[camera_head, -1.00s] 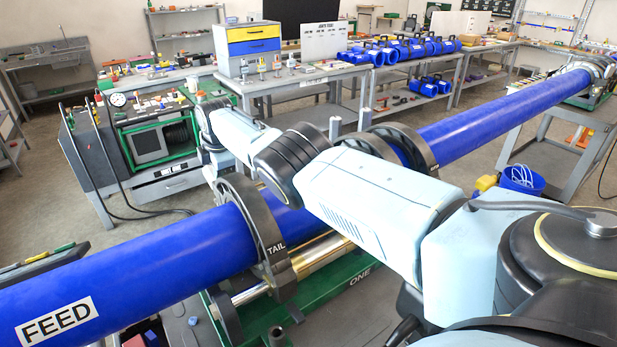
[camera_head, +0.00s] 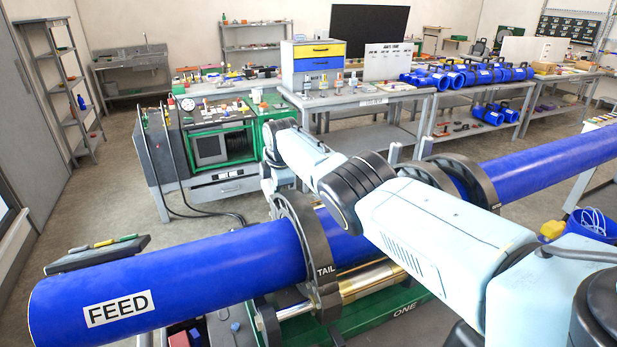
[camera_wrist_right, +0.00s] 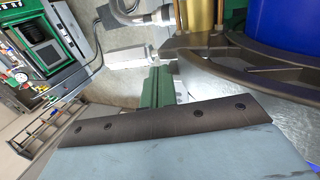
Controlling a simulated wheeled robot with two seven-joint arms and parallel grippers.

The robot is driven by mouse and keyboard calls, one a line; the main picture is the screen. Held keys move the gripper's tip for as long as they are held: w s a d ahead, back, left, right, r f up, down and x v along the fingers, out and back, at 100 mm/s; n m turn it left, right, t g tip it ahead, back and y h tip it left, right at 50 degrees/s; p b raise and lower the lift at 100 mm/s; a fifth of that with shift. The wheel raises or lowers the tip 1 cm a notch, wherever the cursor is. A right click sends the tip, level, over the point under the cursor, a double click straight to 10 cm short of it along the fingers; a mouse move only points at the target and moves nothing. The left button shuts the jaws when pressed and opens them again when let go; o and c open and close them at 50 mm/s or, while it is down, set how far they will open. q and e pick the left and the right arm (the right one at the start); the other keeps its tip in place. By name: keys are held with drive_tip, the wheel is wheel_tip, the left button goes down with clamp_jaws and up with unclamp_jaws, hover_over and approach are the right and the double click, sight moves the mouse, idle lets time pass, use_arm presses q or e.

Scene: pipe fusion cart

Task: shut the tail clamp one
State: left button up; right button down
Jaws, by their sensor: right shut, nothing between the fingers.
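The tail clamp one (camera_head: 322,284) is a dark ring marked TAIL, standing around the blue pipe (camera_head: 190,272) on the green machine base marked ONE (camera_head: 385,318). Its upper part arches over the pipe; I cannot tell whether it is fastened. My right gripper (camera_head: 271,186) is shut and empty, just behind and left of the clamp's top in the head view. Its fingertips are small and partly hidden there. In the right wrist view, a dark curved clamp part (camera_wrist_right: 250,62) lies close, with the blue pipe (camera_wrist_right: 275,22) beside it. My left gripper is out of view.
A second dark ring clamp (camera_head: 478,184) encircles the pipe farther right. A grey cart with a green-framed unit (camera_head: 215,147) stands behind. A workbench (camera_head: 370,101) holds drawers and blue fittings. Open floor lies behind the pipe at left.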

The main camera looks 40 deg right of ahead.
wheel_tip(320, 180, up, 5)
drive_tip(key=p, duration=0.4)
drive_tip(key=shift+s+f, duration=0.1)
wheel_tip(320, 180, up, 9)
drive_tip(key=b, duration=0.1)
